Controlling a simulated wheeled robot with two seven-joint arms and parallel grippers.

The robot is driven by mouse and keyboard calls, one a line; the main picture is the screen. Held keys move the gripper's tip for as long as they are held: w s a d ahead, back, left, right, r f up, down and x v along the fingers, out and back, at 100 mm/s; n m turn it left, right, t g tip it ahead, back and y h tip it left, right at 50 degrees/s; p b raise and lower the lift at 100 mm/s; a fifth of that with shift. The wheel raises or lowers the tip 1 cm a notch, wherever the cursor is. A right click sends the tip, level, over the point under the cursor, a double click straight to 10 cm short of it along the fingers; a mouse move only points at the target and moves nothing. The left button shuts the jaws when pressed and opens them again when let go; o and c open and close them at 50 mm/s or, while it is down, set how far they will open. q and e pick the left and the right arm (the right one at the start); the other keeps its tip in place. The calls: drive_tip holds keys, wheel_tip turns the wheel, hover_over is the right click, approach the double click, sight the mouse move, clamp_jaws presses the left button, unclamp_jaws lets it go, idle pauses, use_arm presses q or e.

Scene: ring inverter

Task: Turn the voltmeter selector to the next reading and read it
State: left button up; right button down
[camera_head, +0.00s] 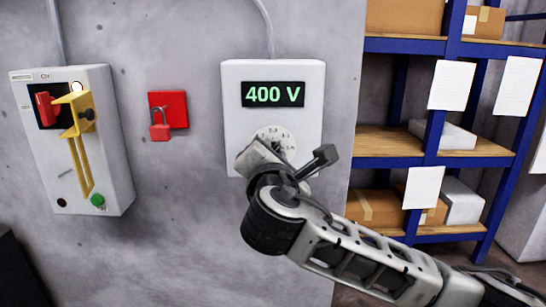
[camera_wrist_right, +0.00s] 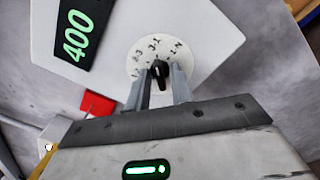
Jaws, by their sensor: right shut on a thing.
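The voltmeter (camera_head: 230,105) is a pale box on the wall, and its green display (camera_head: 273,94) reads 400 V. Its round white selector dial (camera_head: 283,134) is partly hidden by my right gripper in the head view. In the right wrist view the black selector knob (camera_wrist_right: 159,73) sits between the two fingers of my right gripper (camera_wrist_right: 161,84). The gripper is shut on the knob. The dial around it carries printed marks, including 2-3, 3-1 and 1-N. My left gripper is not in view.
Left of the voltmeter, a red padlock (camera_head: 160,131) hangs at a red plate. Further left is a grey switch box (camera_head: 111,150) with a yellow bracket (camera_head: 81,140). A blue shelf rack (camera_head: 437,125) with boxes stands at the right.

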idle(0.3)
drive_tip(key=c, duration=1.5)
unclamp_jaws()
drive_tip(key=shift+c, duration=0.2)
drive_tip(key=shift+s, duration=0.1)
drive_tip(key=s+b, duration=0.2)
drive_tip(key=s, duration=1.3)
drive_tip(key=shift+s, duration=0.4)
